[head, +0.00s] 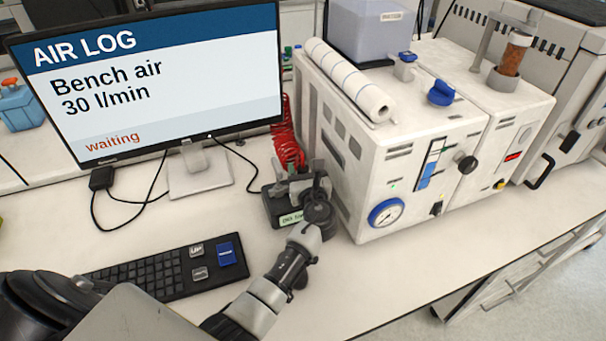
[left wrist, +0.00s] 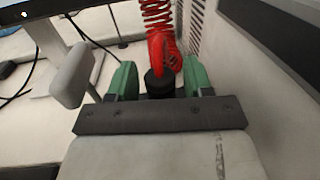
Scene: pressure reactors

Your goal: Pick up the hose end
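The red coiled hose (head: 287,145) hangs beside the white machine's left side. It also shows at the top of the left wrist view (left wrist: 157,15), where it runs down to a black hose end (left wrist: 160,84). My left gripper (left wrist: 160,78) has its two green fingers on either side of this hose end. A narrow gap seems to show on each side, so the fingers look open around it. In the head view my left gripper (head: 300,186) is over a dark labelled stand (head: 284,212) and hides most of the hose end. My right gripper is not in view.
The white machine (head: 375,170) with a gauge stands close to the right of my gripper. A monitor (head: 150,85) reading "Bench air 30 l/min, waiting" and a keyboard (head: 150,275) are to the left.

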